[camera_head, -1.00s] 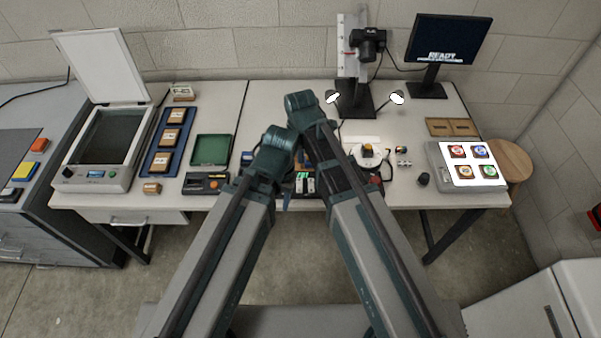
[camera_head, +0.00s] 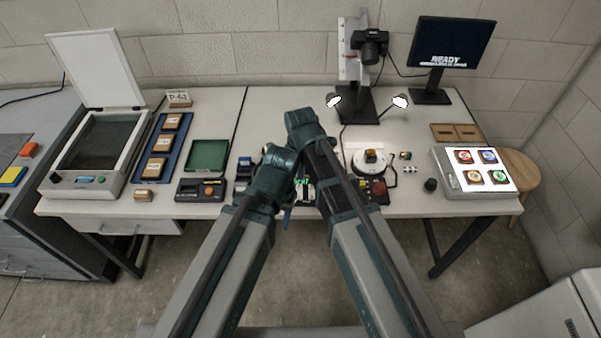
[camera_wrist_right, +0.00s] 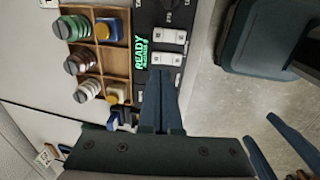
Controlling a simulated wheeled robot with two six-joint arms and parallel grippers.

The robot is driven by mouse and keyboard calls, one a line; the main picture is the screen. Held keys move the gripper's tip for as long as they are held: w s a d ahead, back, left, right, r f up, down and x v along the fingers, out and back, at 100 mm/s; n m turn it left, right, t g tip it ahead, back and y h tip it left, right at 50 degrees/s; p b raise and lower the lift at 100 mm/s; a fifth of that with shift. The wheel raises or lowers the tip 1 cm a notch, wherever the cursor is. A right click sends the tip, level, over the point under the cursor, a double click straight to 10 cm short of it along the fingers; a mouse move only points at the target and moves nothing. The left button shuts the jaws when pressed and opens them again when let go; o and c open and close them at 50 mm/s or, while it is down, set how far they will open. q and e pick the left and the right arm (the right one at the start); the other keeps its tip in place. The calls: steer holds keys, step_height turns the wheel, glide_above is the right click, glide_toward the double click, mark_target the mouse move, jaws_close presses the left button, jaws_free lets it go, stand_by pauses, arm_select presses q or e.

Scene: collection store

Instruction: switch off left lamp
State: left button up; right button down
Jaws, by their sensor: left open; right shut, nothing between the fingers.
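The left lamp (camera_head: 333,101) stands left of the copy stand on the table, and its head glows white. The right lamp (camera_head: 400,101) glows too. A dark control panel (camera_wrist_right: 182,15) with two white rocker switches, one upper (camera_wrist_right: 169,36) and one lower (camera_wrist_right: 164,59), shows in the right wrist view beside a green READY display (camera_wrist_right: 141,50). My right gripper (camera_wrist_right: 161,74) is shut and empty, its tips close to the lower switch; contact cannot be told. My left gripper (camera_wrist_right: 275,138) is open and empty, off to the lower right. In the head view my arms partly hide the panel.
A wooden tray (camera_wrist_right: 101,47) with several round pieces lies left of the panel. In the head view a round white turntable (camera_head: 358,162) and a red button (camera_head: 379,188) are right of my arms. A light box (camera_head: 450,180) stands further right.

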mark_target(301, 188)
steer(key=f+b, duration=0.3)
steer(key=f, duration=0.1)
steer(key=w+f+b, duration=0.1)
steer(key=f+b, duration=0.1)
steer(key=shift+f+b, duration=0.35)
steer(key=shift+f, duration=0.05)
steer(key=shift+w+f, duration=0.1)
steer(key=shift+f, duration=0.1)
steer(key=shift+s+r, duration=0.1)
steer(key=shift+s, duration=0.7)
steer(key=shift+r, duration=0.1)
